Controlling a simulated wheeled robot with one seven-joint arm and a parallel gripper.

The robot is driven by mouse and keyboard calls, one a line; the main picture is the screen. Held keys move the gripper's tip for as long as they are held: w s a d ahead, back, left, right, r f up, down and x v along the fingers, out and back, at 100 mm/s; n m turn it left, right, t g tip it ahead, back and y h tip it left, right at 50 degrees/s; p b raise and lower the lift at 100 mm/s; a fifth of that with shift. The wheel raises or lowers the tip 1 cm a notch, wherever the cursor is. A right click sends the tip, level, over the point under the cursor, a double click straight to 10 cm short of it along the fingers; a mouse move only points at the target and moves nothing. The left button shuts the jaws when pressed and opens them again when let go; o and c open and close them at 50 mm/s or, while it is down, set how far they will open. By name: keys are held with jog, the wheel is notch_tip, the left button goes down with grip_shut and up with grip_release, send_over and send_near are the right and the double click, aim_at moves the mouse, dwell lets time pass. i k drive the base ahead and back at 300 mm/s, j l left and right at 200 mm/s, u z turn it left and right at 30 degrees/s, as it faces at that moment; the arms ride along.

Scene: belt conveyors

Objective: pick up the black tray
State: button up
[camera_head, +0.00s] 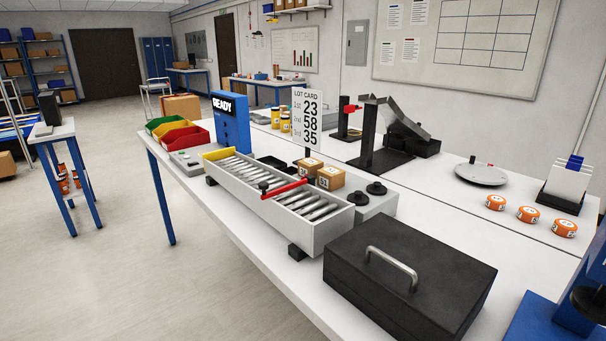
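A small, low black tray-like item (272,162) lies on the white table behind the roller conveyor, left of the small cardboard boxes; the conveyor's side partly hides it. A large black box (410,279) with a metal handle (391,268) on top stands at the table's front edge. It looks closed. I cannot tell for certain which of these the task calls the black tray. My gripper is not in view.
The roller conveyor (340,225) with a red bar (284,189) runs along the table's left side. Two cardboard boxes (331,177), a lot card sign (307,118) and black stands (376,150) are behind it. Orange discs (528,214) and a blue fixture (545,322) are at right.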

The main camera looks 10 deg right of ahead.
aim_at(270, 160)
jog(key=i+j+z, duration=0.1)
jog(key=i+j, duration=0.25)
jog(key=i+j+z, duration=0.1)
jog(key=i+j, duration=0.3)
jog(key=i+j+z, duration=0.1)
jog(key=i+j, duration=0.2)
jog(key=j, duration=0.2)
jog(key=i+j+z, duration=0.1)
jog(key=i+j, duration=0.25)
jog(key=j, duration=0.15)
jog(key=i+j+z, duration=0.1)
jog(key=i+j, duration=0.2)
jog(key=j, duration=0.2)
